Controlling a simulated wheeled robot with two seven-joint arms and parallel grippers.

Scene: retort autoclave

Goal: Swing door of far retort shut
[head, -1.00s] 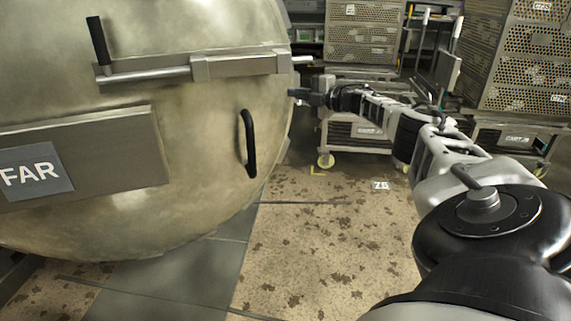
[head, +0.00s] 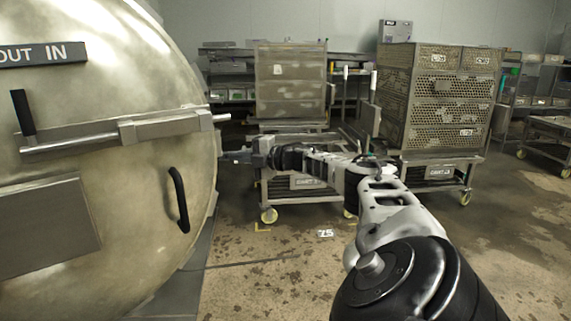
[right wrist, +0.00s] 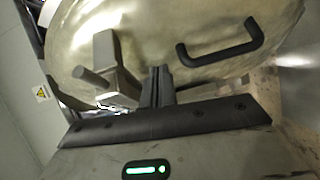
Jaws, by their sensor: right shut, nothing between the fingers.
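The far retort's round metal door (head: 110,180) fills the left of the head view. It carries a black D-shaped handle (head: 179,200), a latch bar (head: 125,135) with a black upright grip (head: 23,113), and a flat plate (head: 45,230). My right gripper (head: 226,158) is shut and empty at the door's right edge, below the tip of the latch bar. I cannot tell whether it touches the door. In the right wrist view the shut fingers (right wrist: 157,84) point at the door face, with the black handle (right wrist: 220,45) to their right. My left gripper is out of view.
Wheeled carts with perforated crates (head: 435,105) and a metal box (head: 290,80) stand beyond my right arm. Shelving lines the back wall. The stained floor (head: 260,285) right of the door is open. A yellow warning sign (right wrist: 41,94) shows in the right wrist view.

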